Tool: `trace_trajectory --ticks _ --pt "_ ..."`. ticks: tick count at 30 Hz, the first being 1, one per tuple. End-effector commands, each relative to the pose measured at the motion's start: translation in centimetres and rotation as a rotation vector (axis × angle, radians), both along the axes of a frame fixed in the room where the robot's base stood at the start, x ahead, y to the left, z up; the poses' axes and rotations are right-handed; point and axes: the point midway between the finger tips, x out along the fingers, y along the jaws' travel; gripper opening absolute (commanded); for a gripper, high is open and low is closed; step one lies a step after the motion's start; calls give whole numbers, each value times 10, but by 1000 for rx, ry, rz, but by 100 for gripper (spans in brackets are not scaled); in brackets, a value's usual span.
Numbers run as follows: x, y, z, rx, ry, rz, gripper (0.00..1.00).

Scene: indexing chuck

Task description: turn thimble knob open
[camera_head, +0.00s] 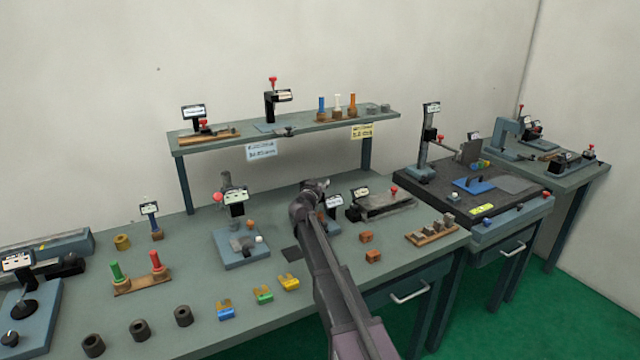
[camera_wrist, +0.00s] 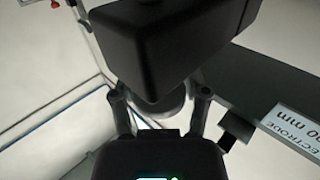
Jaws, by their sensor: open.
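In the wrist view my gripper (camera_wrist: 160,104) has its two fingers spread apart. A dark rounded grey part shows between or behind the fingers, under a large black block (camera_wrist: 172,42) that fills the top middle. I cannot tell whether the fingers touch it. In the head view my arm reaches up over the bench, and its far end hides part of a small instrument with a display (camera_head: 333,201). I cannot single out the thimble knob for certain. A black stand with a display and red top knob (camera_head: 272,98) is on the raised shelf.
The raised shelf (camera_head: 330,123) carries several instruments; its label (camera_head: 262,149) hangs at the front edge. A blue-based instrument (camera_head: 240,245) stands left of my arm. Colored blocks (camera_head: 264,294) and dark rings (camera_head: 139,329) are at the bench front. Another bench (camera_head: 480,185) is at right.

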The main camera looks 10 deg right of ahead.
Motion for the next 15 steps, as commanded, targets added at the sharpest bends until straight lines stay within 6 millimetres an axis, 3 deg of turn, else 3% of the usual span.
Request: trace_trajectory --ticks 6,12,15 --pt "0 0 0 0 0 0 57" --pt "0 -1 0 0 0 -1 2" --pt "0 -1 0 0 0 0 2"
